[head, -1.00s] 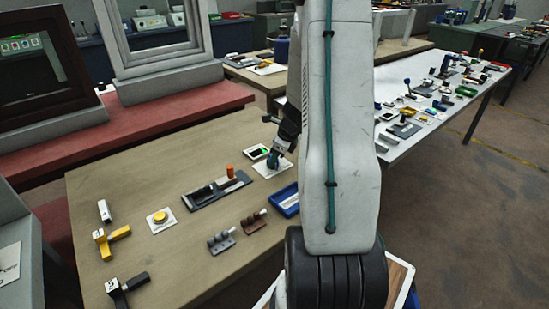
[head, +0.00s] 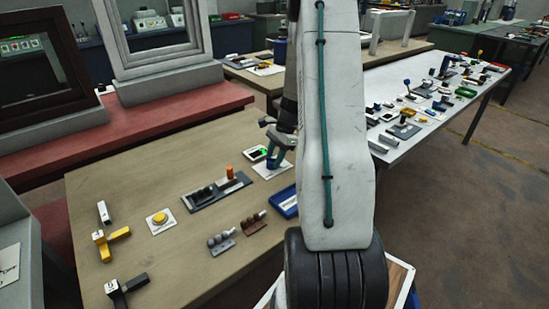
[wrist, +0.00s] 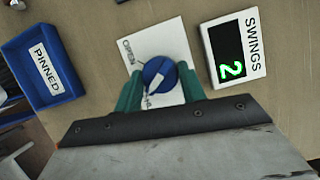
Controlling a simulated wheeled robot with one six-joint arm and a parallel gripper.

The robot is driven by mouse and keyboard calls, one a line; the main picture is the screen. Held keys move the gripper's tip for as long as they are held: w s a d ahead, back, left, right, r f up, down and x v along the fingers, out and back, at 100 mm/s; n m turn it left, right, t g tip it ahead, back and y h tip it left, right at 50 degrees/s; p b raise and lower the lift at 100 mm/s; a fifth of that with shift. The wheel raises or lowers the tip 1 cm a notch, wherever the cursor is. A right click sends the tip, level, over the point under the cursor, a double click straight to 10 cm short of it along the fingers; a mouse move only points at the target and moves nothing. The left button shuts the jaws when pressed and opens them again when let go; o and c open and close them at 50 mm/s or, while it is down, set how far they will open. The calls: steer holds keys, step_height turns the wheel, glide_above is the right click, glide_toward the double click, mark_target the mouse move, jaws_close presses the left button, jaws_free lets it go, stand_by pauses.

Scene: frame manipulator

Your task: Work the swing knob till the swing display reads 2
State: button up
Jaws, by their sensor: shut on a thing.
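The swing knob (wrist: 159,73) is a round blue knob with a white pointer mark on a white plate (wrist: 172,42) in the wrist view. My gripper (wrist: 160,88) has its two green fingers on either side of the knob and is shut on it. The swing display (wrist: 231,54), labelled SWINGS, stands right of the plate and reads a green 2. In the head view the display (head: 255,154) shows a green glow behind my gripper (head: 272,163), and the knob is hard to make out there.
A blue tray labelled PINNED (wrist: 40,65) lies left of the plate; it also shows in the head view (head: 284,203). A dark grey panel with an orange peg (head: 229,172) and a yellow button (head: 160,219) sit further left on the wooden table (head: 140,180).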

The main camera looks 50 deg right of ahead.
steer(key=shift+n+g, duration=0.3)
steer(key=shift+n, duration=0.3)
steer(key=o, duration=1)
steer(key=v, duration=0.7)
steer(key=shift+d+r, duration=0.15)
steer(key=shift+r, duration=0.2)
steer(key=shift+n, duration=0.3)
